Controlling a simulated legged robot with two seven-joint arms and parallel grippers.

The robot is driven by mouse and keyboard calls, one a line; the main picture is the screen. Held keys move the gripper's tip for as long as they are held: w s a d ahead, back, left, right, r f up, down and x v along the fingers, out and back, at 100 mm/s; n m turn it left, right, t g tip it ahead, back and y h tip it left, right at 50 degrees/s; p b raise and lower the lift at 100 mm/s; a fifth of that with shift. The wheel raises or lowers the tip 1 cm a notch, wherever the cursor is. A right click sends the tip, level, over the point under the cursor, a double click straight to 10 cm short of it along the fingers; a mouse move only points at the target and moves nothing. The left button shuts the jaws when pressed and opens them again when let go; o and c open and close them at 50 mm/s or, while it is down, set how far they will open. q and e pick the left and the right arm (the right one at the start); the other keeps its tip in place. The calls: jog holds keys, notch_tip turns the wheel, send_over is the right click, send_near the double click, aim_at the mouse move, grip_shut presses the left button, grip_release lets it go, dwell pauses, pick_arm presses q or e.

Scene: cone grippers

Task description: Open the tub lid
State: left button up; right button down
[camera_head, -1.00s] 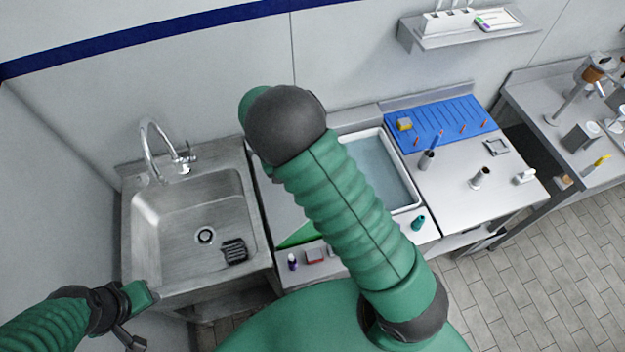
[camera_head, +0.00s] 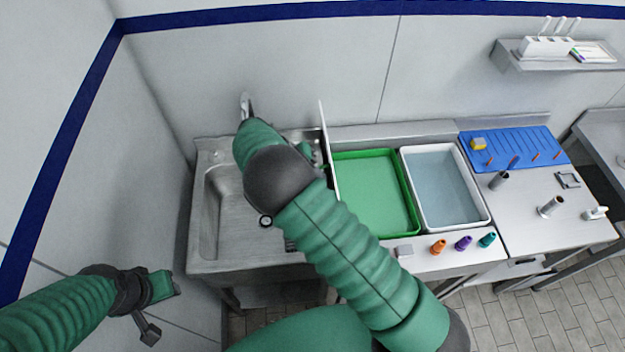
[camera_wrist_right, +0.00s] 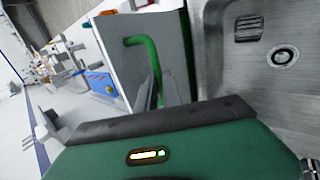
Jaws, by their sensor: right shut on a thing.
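The tub lid (camera_head: 328,155) stands nearly upright, almost edge-on in the head view, at the left side of the green tub (camera_head: 375,152). The tub's green inside is exposed. In the right wrist view the lid is a grey panel (camera_wrist_right: 115,45) with a green bar handle (camera_wrist_right: 143,41). My right gripper (camera_wrist_right: 158,95) is shut on this handle; in the head view my right arm hides most of it. My left gripper (camera_head: 160,305) hangs at the lower left, away from the tub; its finger opening is unclear.
A steel sink (camera_head: 212,215) lies left of the lid. A white tub of water (camera_head: 482,218) stands right of the green tub. Small orange (camera_head: 438,247), purple (camera_head: 463,243) and teal (camera_head: 487,240) pieces stand on the front edge. A blue rack (camera_head: 515,142) is farther right.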

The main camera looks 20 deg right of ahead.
jog(key=shift+s+d+f, duration=0.15)
jog(key=shift+f, duration=0.2)
jog(key=shift+w+a+f, duration=0.1)
jog(key=shift+w+a, duration=0.2)
jog(key=shift+a, duration=0.5)
jog(key=c, duration=1.5)
grip_release()
jog(key=shift+d, duration=0.3)
jog(key=shift+c, duration=0.2)
pick_arm(q)
jog(key=shift+w+d+f, duration=0.15)
jog(key=shift+w+d, duration=0.05)
jog(key=shift+d, duration=0.25)
pick_arm(e)
jog(key=shift+o, duration=0.3)
jog(key=shift+w, duration=0.2)
